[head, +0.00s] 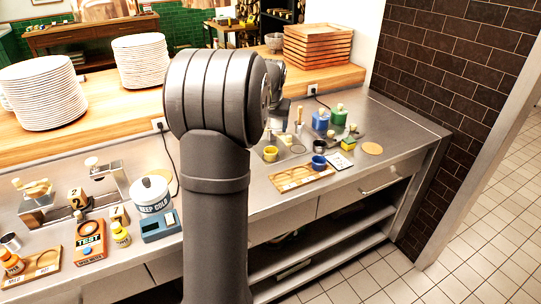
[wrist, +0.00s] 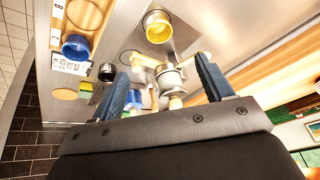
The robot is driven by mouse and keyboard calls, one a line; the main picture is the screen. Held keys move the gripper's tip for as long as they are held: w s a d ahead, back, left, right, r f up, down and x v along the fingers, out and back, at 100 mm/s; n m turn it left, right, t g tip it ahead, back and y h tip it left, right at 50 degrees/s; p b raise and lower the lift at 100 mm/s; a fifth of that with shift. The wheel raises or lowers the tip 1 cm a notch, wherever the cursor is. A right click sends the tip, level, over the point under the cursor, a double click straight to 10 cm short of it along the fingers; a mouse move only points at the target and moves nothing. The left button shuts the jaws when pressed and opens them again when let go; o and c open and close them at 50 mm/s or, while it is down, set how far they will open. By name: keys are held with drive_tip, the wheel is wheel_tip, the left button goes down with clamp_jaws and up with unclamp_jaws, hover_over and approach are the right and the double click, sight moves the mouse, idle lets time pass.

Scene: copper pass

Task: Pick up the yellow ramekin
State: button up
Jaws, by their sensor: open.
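The yellow ramekin (head: 270,154) stands on the steel counter behind the wooden tray (head: 283,187), just right of my arm in the head view. In the wrist view the yellow ramekin (wrist: 158,28) is near the top, beyond my fingertips and apart from them. My gripper (wrist: 161,66) is open, its two blue fingers spread, with no ramekin between them. In the head view my arm hides most of the gripper. A blue ramekin (head: 318,163) stands at the tray's right end; it also shows in the wrist view (wrist: 76,46).
Blue (head: 320,120) and green (head: 339,116) containers stand behind, with a cork disc (head: 372,148) to the right. A metal vessel (wrist: 170,78) appears between the fingers in the wrist view. Plate stacks (head: 42,93) and wooden trays (head: 317,46) stand on the shelf. Counter at far right is clear.

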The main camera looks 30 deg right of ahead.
sight(271, 149)
drive_tip(key=x, duration=1.6)
drive_tip(key=shift+d+r, duration=0.1)
drive_tip(key=shift+d, duration=0.05)
drive_tip(key=shift+c, duration=0.4)
drive_tip(key=c, duration=1)
